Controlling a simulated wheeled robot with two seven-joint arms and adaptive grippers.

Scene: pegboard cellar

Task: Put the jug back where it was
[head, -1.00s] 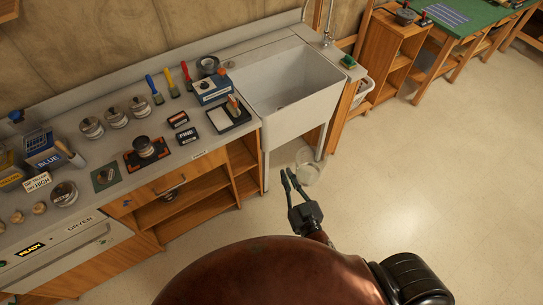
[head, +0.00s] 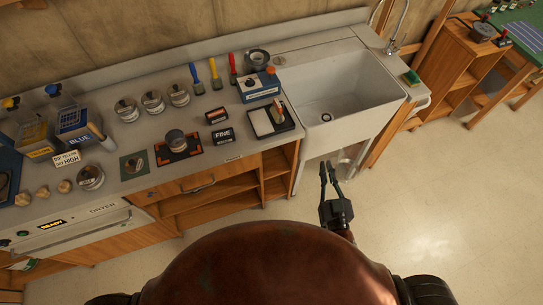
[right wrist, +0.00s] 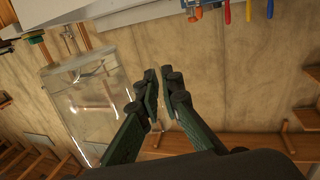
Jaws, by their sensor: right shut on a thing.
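The jug (head: 347,157) is clear and hard to see in the head view, low in front of the sink's underside. My right gripper (head: 329,168) is at its left side, and the fingers partly cover it. In the right wrist view the jug's see-through body (right wrist: 90,105) fills the left side, beside the fingers. My right gripper (right wrist: 164,82) is shut on the jug; the gripped part is clear and hard to make out between the fingers. My left gripper is not in view.
A white sink (head: 335,100) stands right above the gripper. The counter (head: 225,163) to its left holds jars, a black-rimmed tray (head: 270,121), a blue box (head: 258,87) and tubs. Open shelves lie below. The floor (head: 440,200) at the right is clear.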

